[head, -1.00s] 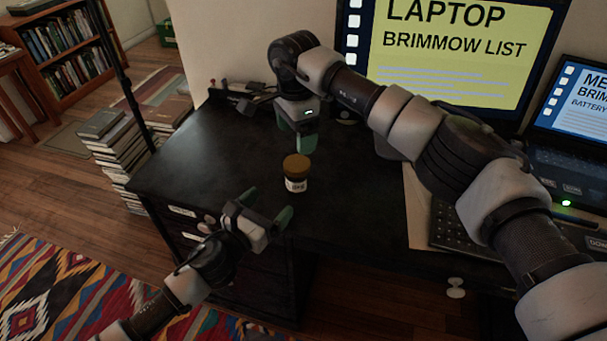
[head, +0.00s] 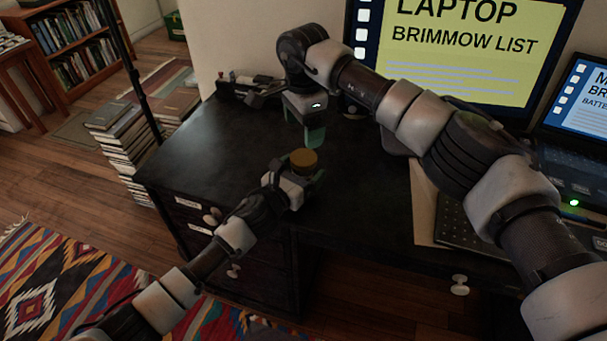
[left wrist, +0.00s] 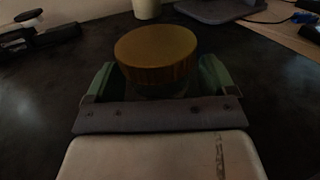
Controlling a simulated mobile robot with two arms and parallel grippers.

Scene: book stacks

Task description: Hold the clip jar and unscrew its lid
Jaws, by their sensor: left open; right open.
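The clip jar stands on the black desk, and its brown-gold lid (head: 303,160) is on top. In the left wrist view the lid (left wrist: 157,55) rises between the green fingertips. The jar body is mostly hidden behind my left gripper (head: 297,184). My left gripper is open, with one finger on each side of the jar below the lid; I cannot tell if they touch it. My right gripper (head: 311,132) is open and empty, pointing down over the desk just behind the lid and apart from it.
The black desk (head: 205,150) is clear to the left of the jar. A dark device (head: 252,84) lies at its back edge. A monitor (head: 455,45), a laptop (head: 580,115) and a keyboard (head: 455,220) are on the right. Book stacks (head: 125,140) stand on the floor.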

